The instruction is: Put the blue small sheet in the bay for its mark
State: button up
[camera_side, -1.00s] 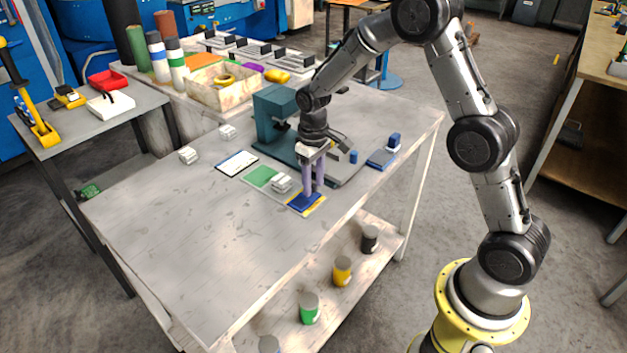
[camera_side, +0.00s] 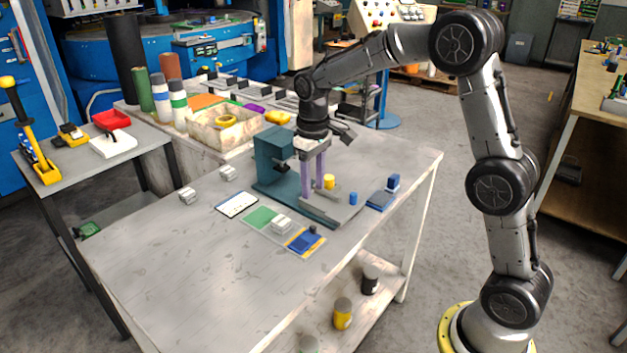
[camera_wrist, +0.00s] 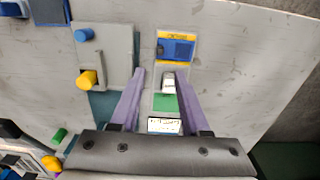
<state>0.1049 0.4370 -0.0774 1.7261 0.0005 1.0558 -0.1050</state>
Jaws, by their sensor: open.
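The blue small sheet (camera_side: 300,242) lies flat on the yellow-edged bay at the front end of a grey strip (camera_side: 279,239). It also shows in the wrist view (camera_wrist: 178,52), below a yellow band with dark marking (camera_wrist: 178,35). A small dark piece (camera_side: 312,229) stands at the sheet's edge. My gripper (camera_side: 313,190) is open and empty, raised behind the strip beside the press. Its two purple fingers (camera_wrist: 159,75) are spread in the wrist view.
A teal press (camera_side: 275,165) has a grey plate with a yellow peg (camera_side: 329,181) and a blue peg (camera_side: 353,198). A blue pad (camera_side: 380,200) and blue block (camera_side: 393,182) lie to the right. A white card (camera_side: 237,204) lies left. The table's front left is clear.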

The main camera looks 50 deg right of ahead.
jog(key=s+a+r+t, duration=0.2)
jog(key=s+a+r, duration=0.1)
jog(key=s+r, duration=0.7)
jog(key=s+a+f+t, duration=0.1)
jog(key=s+f+t, duration=0.1)
jog(key=s, duration=1.5)
jog(key=shift+a+t, duration=0.3)
jog(key=shift+t, duration=0.5)
